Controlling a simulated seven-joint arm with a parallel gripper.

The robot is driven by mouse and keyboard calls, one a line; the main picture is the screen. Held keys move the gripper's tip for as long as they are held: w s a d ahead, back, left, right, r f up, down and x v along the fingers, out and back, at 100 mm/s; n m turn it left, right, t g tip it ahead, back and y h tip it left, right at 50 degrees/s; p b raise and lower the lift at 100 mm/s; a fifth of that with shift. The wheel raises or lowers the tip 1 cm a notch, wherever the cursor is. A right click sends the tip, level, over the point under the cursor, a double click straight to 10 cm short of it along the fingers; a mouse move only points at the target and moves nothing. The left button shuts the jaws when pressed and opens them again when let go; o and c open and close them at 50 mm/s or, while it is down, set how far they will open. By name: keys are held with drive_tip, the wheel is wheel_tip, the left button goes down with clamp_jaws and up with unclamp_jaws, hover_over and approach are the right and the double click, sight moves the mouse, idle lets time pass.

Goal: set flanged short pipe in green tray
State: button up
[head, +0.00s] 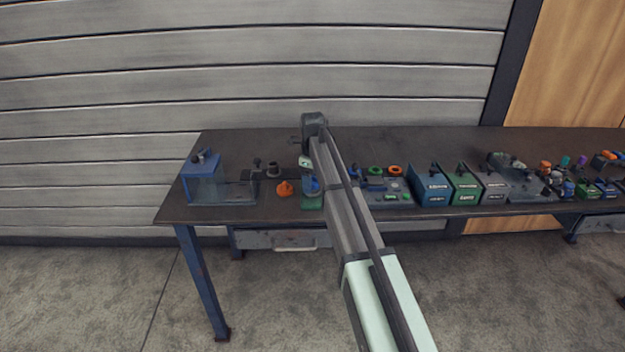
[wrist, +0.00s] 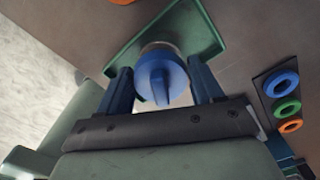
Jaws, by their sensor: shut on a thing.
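A blue round piece with a raised ridge on top (wrist: 160,80) sits between the two fingers of my gripper (wrist: 162,86). I take it for the flanged short pipe; its lower part is mostly hidden, with only a greyish rim showing behind it. My gripper is shut on it. The green tray (wrist: 118,60) lies below, its raised edges around the held piece in the picture. In the head view the blue piece (head: 311,185) shows over the green tray (head: 312,203), left of my arm. I cannot tell whether the piece touches the tray floor.
An orange fitting (head: 285,188) stands just left of the tray. A blue and clear fixture (head: 205,180) is at the table's left end. Blue, green and orange rings (wrist: 288,106) lie on a dark plate to the right. Labelled bins (head: 430,187) stand farther right. The table's back strip is clear.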

drive_tip(key=shift+f, duration=0.35)
idle(0.3)
drive_tip(key=o, duration=1.2)
drive_tip(key=shift+o, duration=0.5)
drive_tip(key=shift+r, duration=3.5)
